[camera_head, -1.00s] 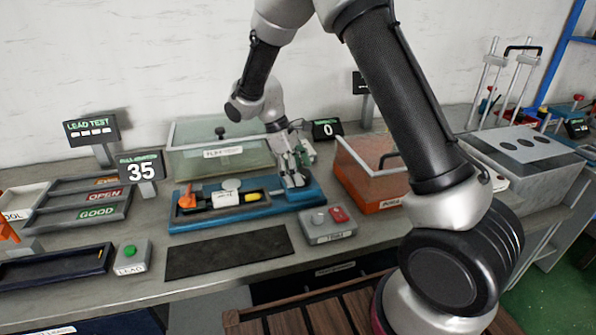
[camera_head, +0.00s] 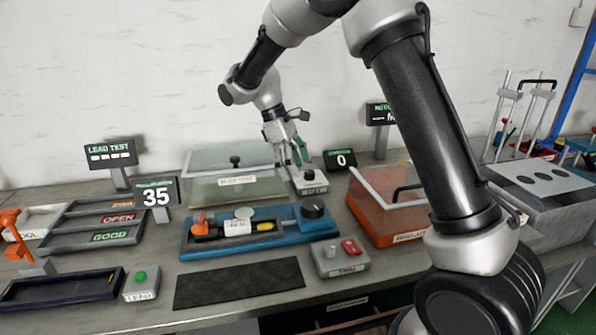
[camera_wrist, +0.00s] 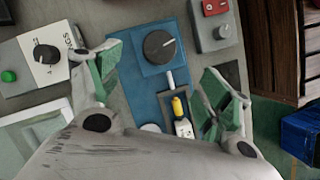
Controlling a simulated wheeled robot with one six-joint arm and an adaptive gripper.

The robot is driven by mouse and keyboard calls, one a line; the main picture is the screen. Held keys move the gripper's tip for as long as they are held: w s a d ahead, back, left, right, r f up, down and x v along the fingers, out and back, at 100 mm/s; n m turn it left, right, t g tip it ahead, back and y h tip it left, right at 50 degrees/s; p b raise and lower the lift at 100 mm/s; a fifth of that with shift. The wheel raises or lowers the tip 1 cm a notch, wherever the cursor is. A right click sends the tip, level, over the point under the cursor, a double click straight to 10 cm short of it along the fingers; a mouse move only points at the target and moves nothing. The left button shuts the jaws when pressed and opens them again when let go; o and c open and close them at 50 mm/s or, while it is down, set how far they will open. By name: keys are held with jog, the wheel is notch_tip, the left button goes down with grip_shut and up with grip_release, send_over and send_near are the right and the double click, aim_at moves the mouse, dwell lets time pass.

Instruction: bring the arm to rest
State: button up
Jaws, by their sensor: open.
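My gripper (camera_head: 286,152) hangs from my bent arm above the bench, fingers pointing down, near the back right corner of the blue fixture (camera_head: 284,231). In the wrist view my gripper (camera_wrist: 165,92) shows its two green-padded fingers spread apart with nothing between them. Below them lies the blue fixture (camera_wrist: 149,103) with its dark dial and a yellow-tipped part in its slot. The head view shows the dial (camera_head: 313,207) at the fixture's right end and an orange piece at its left end.
A clear-lidded bin (camera_head: 237,187) stands behind the fixture. An orange bin (camera_head: 389,221) stands to the right. A small dial box (camera_head: 309,182) sits behind the fixture, near my gripper. A button box (camera_head: 340,262) and dark mat (camera_head: 238,286) lie in front.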

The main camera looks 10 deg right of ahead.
jog(key=s+d+r+m+t+y, duration=0.1)
jog(key=s+d+r+m, duration=0.3)
jog(key=s, duration=0.5)
jog(key=s+d+r+m+t+y, duration=0.1)
jog(key=s+d+r+m+t, duration=0.2)
jog(key=s+d, duration=0.6)
jog(key=s+d+r+m+t+y, duration=0.2)
jog(key=s+d+r+m, duration=0.2)
jog(key=s, duration=0.7)
jog(key=shift+d+r+m+t, duration=0.4)
jog(key=shift+d+r, duration=0.15)
jog(key=shift+d, duration=0.6)
